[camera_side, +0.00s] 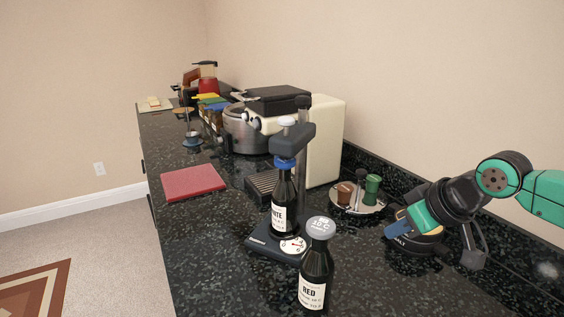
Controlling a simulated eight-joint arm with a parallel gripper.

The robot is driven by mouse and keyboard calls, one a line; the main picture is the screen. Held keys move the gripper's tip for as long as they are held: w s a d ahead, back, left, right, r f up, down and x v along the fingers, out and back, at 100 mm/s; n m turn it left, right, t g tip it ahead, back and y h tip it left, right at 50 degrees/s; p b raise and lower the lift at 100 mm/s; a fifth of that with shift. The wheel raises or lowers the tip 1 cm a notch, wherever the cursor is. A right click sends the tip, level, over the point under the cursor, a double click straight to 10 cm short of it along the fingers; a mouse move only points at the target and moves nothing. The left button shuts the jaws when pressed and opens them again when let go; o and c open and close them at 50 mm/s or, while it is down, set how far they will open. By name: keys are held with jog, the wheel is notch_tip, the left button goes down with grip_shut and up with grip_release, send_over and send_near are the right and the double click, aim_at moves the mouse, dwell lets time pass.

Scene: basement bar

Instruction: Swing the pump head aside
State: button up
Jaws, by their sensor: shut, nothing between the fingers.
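The dark pump head (292,139) sits on a dark column over a bottle labelled in white, ending in "TE" (279,216). A blue collar (284,163) shows between the head and the bottle neck. The bottle stands upright on the dark pump base (265,241), beside a round white dial (292,246). My gripper (473,262) hangs low over the counter at the right, shut and empty, well apart from the pump head. My arm comes in from the right edge.
An upright bottle labelled RED (315,284) with a grey stopper stands in front of the pump. Close behind stands a cream appliance (327,140). A plate with cups (364,205) and a dark round container (428,246) lie toward my arm. A red board (193,182) is at left.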

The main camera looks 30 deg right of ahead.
jog(key=o, duration=0.3)
jog(key=shift+r, duration=0.15)
jog(key=o, duration=0.7)
notch_tip(320, 180, up, 3)
jog(key=shift+r, duration=0.1)
jog(key=shift+c, duration=0.2)
notch_tip(320, 180, up, 16)
jog(key=f, duration=0.1)
jog(key=w+a+n+t+y, duration=0.3)
jog(key=w+y, duration=0.4)
jog(key=w, duration=0.8)
jog(key=w+d+n+t+y, duration=0.3)
jog(key=w+d+n+t, duration=0.15)
jog(key=w, duration=0.45)
jog(key=shift+m, duration=0.25)
jog(key=w+a+f, duration=0.2)
jog(key=f, duration=0.1)
jog(key=w+f, duration=0.2)
jog(key=shift+a, duration=0.4)
